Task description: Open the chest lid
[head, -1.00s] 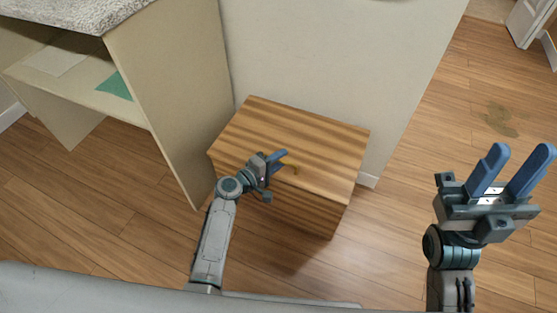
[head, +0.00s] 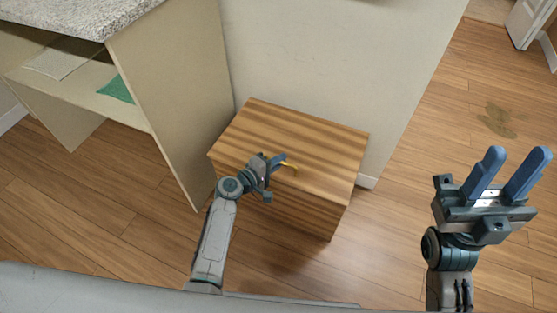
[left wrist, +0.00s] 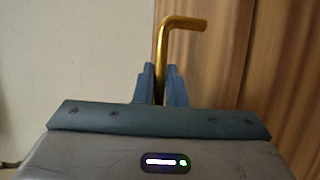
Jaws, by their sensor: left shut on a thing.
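The wooden chest (head: 310,147) with striped grain stands against the wall, its lid looking closed. A brass handle (head: 291,167) shows at the lid's front edge. In the left wrist view the handle (left wrist: 160,50) is a bent golden bar rising between the two blue fingers. My left gripper (head: 279,163) is at the chest's front, shut on the handle. In the left wrist view its fingers (left wrist: 160,85) press on both sides of the bar. My right gripper (head: 509,171) is open and empty, over the floor at the right, away from the chest.
A shelf unit (head: 175,90) stands left of the chest, with a grey towel (head: 62,60) and a green towel (head: 116,89) on its shelf. A pale wall (head: 310,60) is behind the chest.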

